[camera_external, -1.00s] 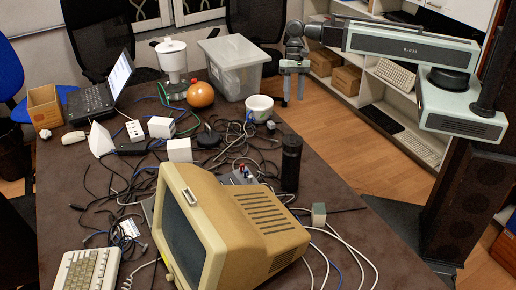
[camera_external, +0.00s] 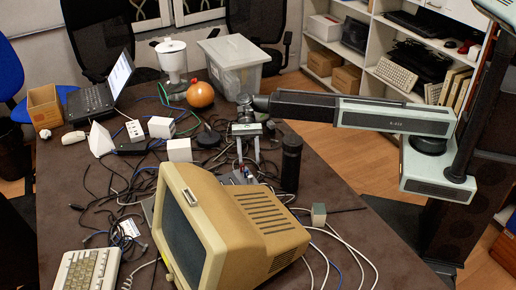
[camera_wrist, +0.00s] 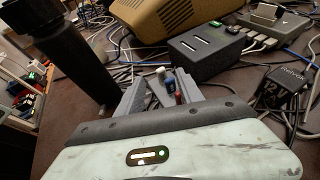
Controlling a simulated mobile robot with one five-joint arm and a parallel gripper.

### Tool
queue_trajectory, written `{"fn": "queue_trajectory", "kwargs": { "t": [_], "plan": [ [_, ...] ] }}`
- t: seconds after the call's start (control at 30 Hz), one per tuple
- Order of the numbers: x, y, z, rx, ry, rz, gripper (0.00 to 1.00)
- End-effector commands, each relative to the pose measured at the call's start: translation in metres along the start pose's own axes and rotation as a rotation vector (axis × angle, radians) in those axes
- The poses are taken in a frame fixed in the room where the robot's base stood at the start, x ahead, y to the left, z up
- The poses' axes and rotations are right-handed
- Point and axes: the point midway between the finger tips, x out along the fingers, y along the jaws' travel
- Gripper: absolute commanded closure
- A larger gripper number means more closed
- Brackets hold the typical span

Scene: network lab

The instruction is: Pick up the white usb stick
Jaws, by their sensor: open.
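Small upright sticks stand between my finger tips in the wrist view. One with a pale top (camera_wrist: 160,70) looks like the white usb stick; blue and red ones (camera_wrist: 180,96) are close beside it. Their lower parts are hidden by my gripper. My gripper (camera_external: 248,159) is open, its fingers pointing down over the cluttered middle of the table, left of the black cylinder. In the wrist view, my gripper (camera_wrist: 160,80) has a finger on either side of the sticks. I cannot tell whether it touches them.
The black cylinder (camera_external: 291,163) stands close to the right of my fingers. The beige monitor (camera_external: 228,225) is in front. A dark box with slots (camera_wrist: 206,50) and a black adapter (camera_wrist: 286,84) lie nearby among many cables. The table's right front (camera_external: 385,255) is fairly clear.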

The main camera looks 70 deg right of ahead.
Motion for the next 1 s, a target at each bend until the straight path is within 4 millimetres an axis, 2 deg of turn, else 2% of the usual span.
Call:
{"fn": "queue_trajectory", "kwargs": {
  "t": [0.2,0.37,0.63,0.87,0.9,1.0],
  "plan": [
    [0.024,0.001,-0.001,-0.001,0.001,0.001,0.56],
    [0.029,0.001,-0.001,-0.001,0.001,0.0,0.56],
    [0.073,0.001,-0.004,-0.001,0.001,0.001,0.56],
    [0.077,0.0,-0.002,0.0,0.001,-0.001,0.56],
    [0.077,0.0,-0.002,0.0,0.001,-0.001,0.62],
    [0.077,0.0,-0.002,0.0,0.001,0.0,0.9]
  ]
}}
